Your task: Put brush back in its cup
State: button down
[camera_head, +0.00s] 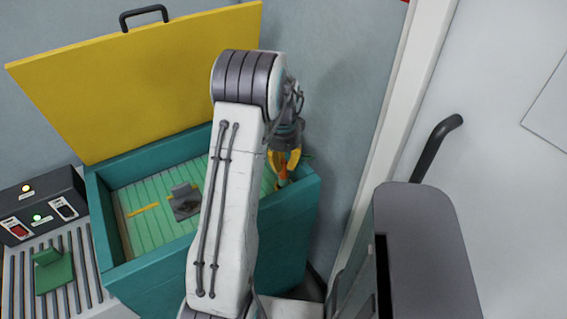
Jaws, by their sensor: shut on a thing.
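My gripper (284,167), with yellow fingers, is at the right end of the open teal box, beyond my arm. It is shut on a thin orange piece (282,177), which looks like the brush; its lower end is near the box's right rim. The picture is too small to show its bristles or whether it touches the rim. I cannot make out the cup; my arm covers part of the box's right side.
The teal box (104,213) has its yellow lid (130,75) raised at the back. A grey block (185,202) and a yellow strip (143,210) lie on its green slatted floor. A control box (40,205) stands left. A door handle (434,146) is at right.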

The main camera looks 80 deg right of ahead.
aim_at(283, 174)
jog(key=shift+f+b, duration=1.4)
jog(key=shift+f, duration=0.5)
jog(key=shift+f+b, duration=0.5)
jog(key=shift+f, duration=0.05)
jog(key=c, duration=1.2)
grip_release()
jog(key=shift+o, duration=0.2)
jog(key=shift+r, duration=0.15)
jog(key=shift+r+p, duration=3.5)
jog(key=shift+r, duration=1.15)
